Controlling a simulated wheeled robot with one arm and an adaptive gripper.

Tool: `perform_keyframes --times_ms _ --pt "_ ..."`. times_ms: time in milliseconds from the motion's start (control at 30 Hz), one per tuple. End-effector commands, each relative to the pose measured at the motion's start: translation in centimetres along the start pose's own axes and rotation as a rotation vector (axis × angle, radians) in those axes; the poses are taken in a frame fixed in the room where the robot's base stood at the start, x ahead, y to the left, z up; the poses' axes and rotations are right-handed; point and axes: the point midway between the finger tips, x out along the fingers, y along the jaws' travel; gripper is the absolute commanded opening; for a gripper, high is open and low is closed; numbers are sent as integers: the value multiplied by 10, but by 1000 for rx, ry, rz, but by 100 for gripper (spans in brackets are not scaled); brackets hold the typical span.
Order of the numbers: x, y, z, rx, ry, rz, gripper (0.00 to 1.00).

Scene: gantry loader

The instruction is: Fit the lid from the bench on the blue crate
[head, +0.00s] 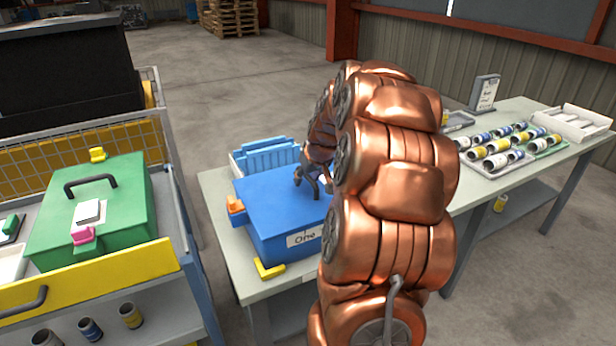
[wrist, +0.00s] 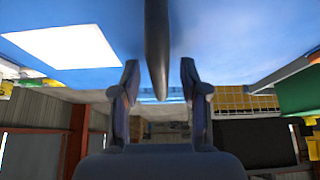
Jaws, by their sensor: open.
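The blue crate (head: 268,233) stands on the bench with a label reading "One" on its front. A blue lid (head: 262,187) covers its top and looks flat there; whether it is fully seated is hard to tell. An orange clip (head: 236,205) is on its left side, and a yellow clip (head: 268,269) is low at the front. My gripper (head: 312,186) is at the lid's top, partly hidden by my arm. In the wrist view my gripper (wrist: 159,88) is open, its fingers on either side of the lid's dark handle (wrist: 157,45), with gaps visible.
A green lidded crate (head: 105,205) stands on a cart at left. A blue ribbed bin (head: 268,156) is behind the blue crate. Trays of cans (head: 510,147), a small sign (head: 484,92) and a white tray (head: 575,122) occupy the bench's right part. My arm hides the bench's middle.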

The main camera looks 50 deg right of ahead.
Motion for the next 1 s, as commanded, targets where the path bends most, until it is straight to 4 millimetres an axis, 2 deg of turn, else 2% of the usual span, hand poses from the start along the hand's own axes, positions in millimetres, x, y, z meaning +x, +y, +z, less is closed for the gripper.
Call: perform_keyframes --times_ms 267,467,667,900,1000 --pt "-3 0 0 0 0 0 44" --pt "-19 0 0 0 1 0 44" --pt "-51 1 -1 0 5 2 44" --pt "-98 1 -1 0 7 3 44" --pt "-111 0 -1 0 4 1 44"
